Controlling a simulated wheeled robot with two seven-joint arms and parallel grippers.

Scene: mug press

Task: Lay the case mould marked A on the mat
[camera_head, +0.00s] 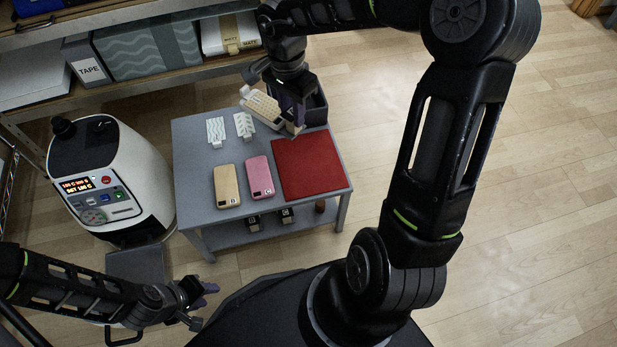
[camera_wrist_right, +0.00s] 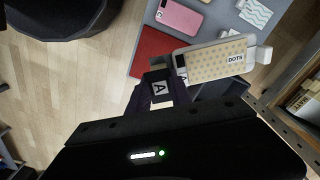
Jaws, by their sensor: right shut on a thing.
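My right gripper (camera_head: 294,118) is shut on the dark block marked A (camera_wrist_right: 160,88), above the far part of the grey table. A pale case with a dotted face marked DOTS (camera_wrist_right: 213,60) extends from this block; it also shows in the head view (camera_head: 262,106). A white tab (camera_wrist_right: 263,55) sticks out at its far end. The red mat (camera_head: 310,168) lies bare on the table's right part, nearer than the gripper. In the right wrist view the mat (camera_wrist_right: 148,45) is partly hidden by the held piece. My left gripper (camera_head: 204,304) is open and empty, low at the left.
A tan case marked B (camera_head: 226,187) and a pink case marked C (camera_head: 260,178) lie left of the mat on the table (camera_head: 200,168). Two patterned sheets (camera_head: 215,131) lie behind. A white press (camera_head: 120,180) stands left.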

